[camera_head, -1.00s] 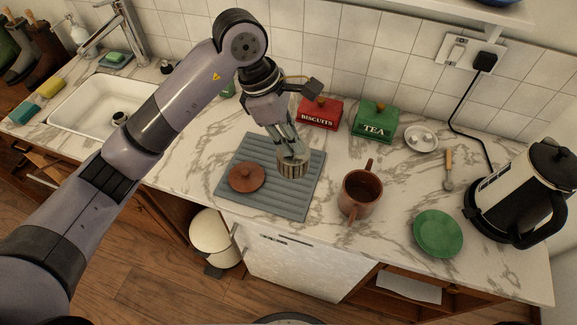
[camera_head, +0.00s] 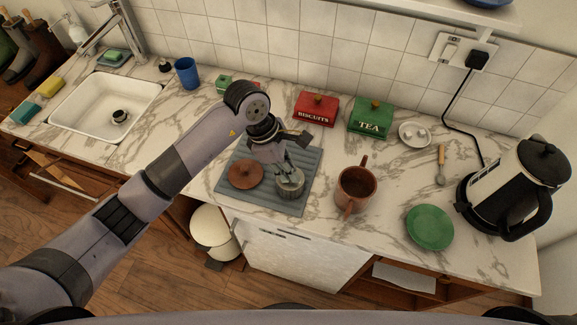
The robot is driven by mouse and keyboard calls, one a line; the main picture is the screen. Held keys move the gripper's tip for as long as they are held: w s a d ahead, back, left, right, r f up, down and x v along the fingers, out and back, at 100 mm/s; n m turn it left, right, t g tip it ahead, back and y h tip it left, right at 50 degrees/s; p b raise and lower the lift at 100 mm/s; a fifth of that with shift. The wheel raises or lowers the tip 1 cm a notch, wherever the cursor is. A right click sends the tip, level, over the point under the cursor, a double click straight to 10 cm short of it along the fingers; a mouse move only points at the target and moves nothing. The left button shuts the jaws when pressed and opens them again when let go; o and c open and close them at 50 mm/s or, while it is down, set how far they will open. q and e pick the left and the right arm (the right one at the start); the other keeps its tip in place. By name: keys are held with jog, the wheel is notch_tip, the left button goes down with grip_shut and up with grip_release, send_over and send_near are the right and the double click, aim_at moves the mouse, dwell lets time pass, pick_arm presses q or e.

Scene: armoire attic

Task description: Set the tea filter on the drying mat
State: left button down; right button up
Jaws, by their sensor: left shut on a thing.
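The tea filter (camera_head: 291,189) is a small grey metal cylinder with an open top. My left gripper (camera_head: 287,173) points down and is shut on it, with the fingers at its rim. The filter is upright over the right part of the grey-blue ribbed drying mat (camera_head: 257,199). I cannot tell whether its base touches the mat. A round brown lid (camera_head: 245,174) with a knob lies on the mat, left of the filter. My left forearm and wrist hide the mat's back left part. My right gripper does not show.
A brown teapot (camera_head: 355,189) stands right of the mat, with a green plate (camera_head: 429,227) and a black-and-white kettle (camera_head: 511,190) beyond. Red biscuit (camera_head: 316,109) and green tea (camera_head: 370,119) boxes stand behind. The sink (camera_head: 104,106) is at left.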

pick_arm(q)
jog(key=shift+f, duration=0.15)
jog(key=c, duration=1.6)
grip_release()
jog(key=shift+r, duration=0.3)
jog(key=b+v, duration=0.4)
jog(key=v, duration=0.7)
jog(key=shift+a+r, duration=0.2)
jog(key=shift+r, duration=0.15)
